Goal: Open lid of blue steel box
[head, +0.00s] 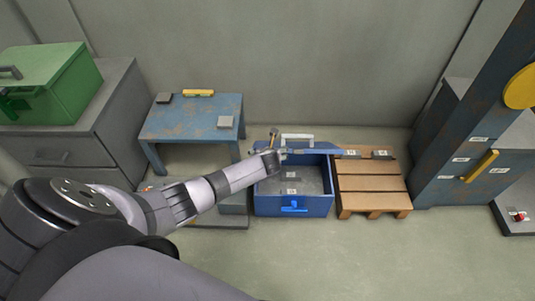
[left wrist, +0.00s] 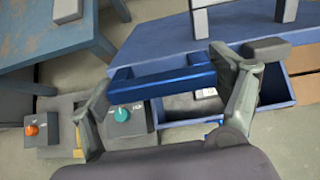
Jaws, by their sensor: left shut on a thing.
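The blue steel box (head: 268,206) stands on the floor at the centre of the head view, with a bright blue latch (head: 294,206) on its front. Its inside is in view and holds a grey thing with a pale label (head: 291,176). The lid (left wrist: 165,49) is raised, seen as a blue panel with a pale handle (left wrist: 203,18) in the left wrist view. My left gripper (head: 276,156) is at the box's back left. In the left wrist view its fingers (left wrist: 168,82) are shut on a bright blue bar (left wrist: 160,83) at the lid's edge. My right gripper is out of view.
A blue worn table (head: 190,118) stands left of the box, and a wooden pallet (head: 372,182) lies close on its right. A green box (head: 55,85) sits on a grey cabinet (head: 75,150). A rusty blue cabinet (head: 455,185) stands right. Floor in front is clear.

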